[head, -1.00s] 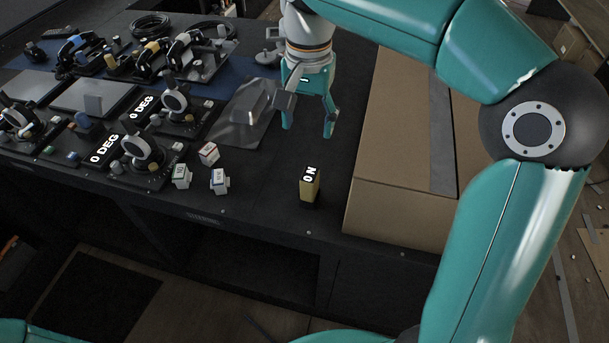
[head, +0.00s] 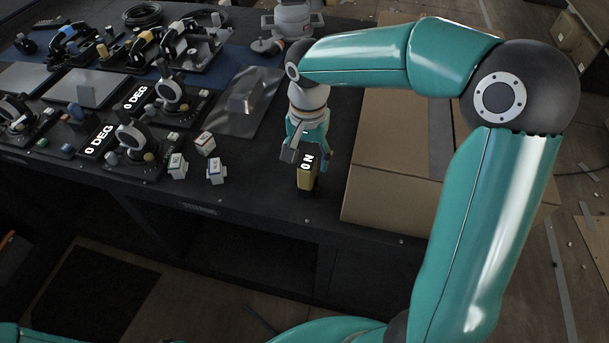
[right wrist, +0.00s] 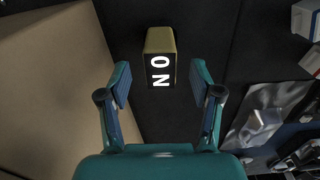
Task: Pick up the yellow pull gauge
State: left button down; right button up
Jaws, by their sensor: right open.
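The yellow pull gauge (head: 307,176) stands upright on the dark bench top near its front edge, with a black display face lettered in white. In the right wrist view the gauge (right wrist: 160,54) sits ahead of the fingertips, centred between them. My right gripper (head: 309,150) is just behind the gauge in the head view, partly hiding behind it. In the right wrist view its two fingers (right wrist: 160,80) are spread apart, with nothing held between them. My left gripper is not in view.
A cardboard box (head: 385,205) stands close to the right of the gauge. Small white blocks (head: 215,172) lie to its left. A clear plastic sheet (head: 240,105) and dial devices (head: 135,143) sit further left. The bench front edge is close to the gauge.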

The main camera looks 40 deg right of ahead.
notch_tip(320, 180, down, 2)
jog(key=shift+f, duration=0.1)
grip_shut()
dwell(0.4)
